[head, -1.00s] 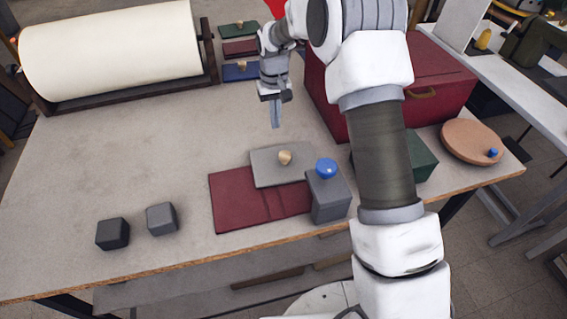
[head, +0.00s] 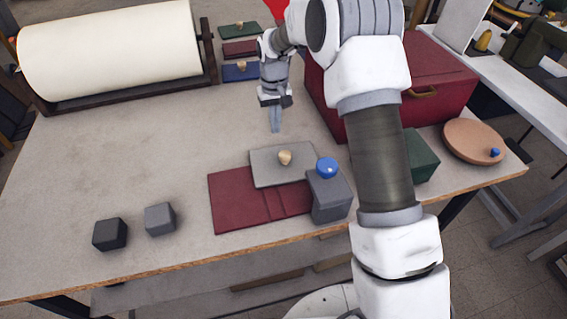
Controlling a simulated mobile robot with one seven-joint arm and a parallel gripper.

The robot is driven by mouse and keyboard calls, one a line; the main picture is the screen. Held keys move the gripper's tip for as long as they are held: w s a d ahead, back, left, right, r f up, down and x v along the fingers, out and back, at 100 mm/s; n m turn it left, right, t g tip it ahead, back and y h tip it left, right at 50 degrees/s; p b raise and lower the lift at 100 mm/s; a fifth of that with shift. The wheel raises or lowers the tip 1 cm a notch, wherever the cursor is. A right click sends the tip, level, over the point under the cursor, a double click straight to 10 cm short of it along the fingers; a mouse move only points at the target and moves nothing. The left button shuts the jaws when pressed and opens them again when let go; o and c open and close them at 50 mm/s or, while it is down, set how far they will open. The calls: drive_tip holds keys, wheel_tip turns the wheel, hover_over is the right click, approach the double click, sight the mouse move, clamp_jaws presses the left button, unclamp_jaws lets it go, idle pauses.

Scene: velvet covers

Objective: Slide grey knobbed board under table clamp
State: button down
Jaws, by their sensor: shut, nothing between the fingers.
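The grey knobbed board (head: 268,168) lies flat at the middle of the table, with a tan knob (head: 285,157) on top. Its front edge overlaps the back of a dark red velvet cover (head: 235,203). The table clamp seems to be the grey block with a blue round knob (head: 330,198) at the board's right front corner; I cannot tell whether the board's corner is beneath it or just behind it. My gripper (head: 275,127) is shut and empty, pointing down behind the board and apart from it.
Two dark cubes (head: 110,235) (head: 160,219) stand at the front left. A white roll (head: 110,50) is at the back left, beside several knobbed boards (head: 241,71). A red box (head: 440,75), green block (head: 424,160) and round tan board (head: 472,141) are on the right. The left middle is clear.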

sight(286, 158)
drive_tip(key=shift+f+b, duration=0.8)
drive_tip(key=shift+f, duration=0.6)
drive_tip(key=shift+r+p, duration=0.35)
drive_tip(key=shift+r, duration=0.25)
idle(0.5)
drive_tip(key=shift+s, duration=0.1)
drive_tip(key=shift+s+d+b, duration=0.25)
drive_tip(key=shift+s, duration=0.9)
drive_tip(key=shift+s+d+b, duration=0.2)
drive_tip(key=shift+s+b, duration=0.1)
drive_tip(key=shift+s, duration=0.8)
drive_tip(key=shift+s+d+b, duration=0.25)
drive_tip(key=shift+s, duration=0.9)
drive_tip(key=shift+s, duration=0.1)
drive_tip(key=shift+s+d, duration=0.1)
drive_tip(key=shift+s, duration=0.25)
drive_tip(key=shift+s, duration=0.15)
drive_tip(key=shift+s+d+b, duration=0.15)
drive_tip(key=shift+s+b, duration=0.05)
drive_tip(key=shift+s, duration=0.5)
drive_tip(key=shift+s+d+b, duration=0.15)
drive_tip(key=shift+s, duration=0.5)
drive_tip(key=shift+s, duration=0.1)
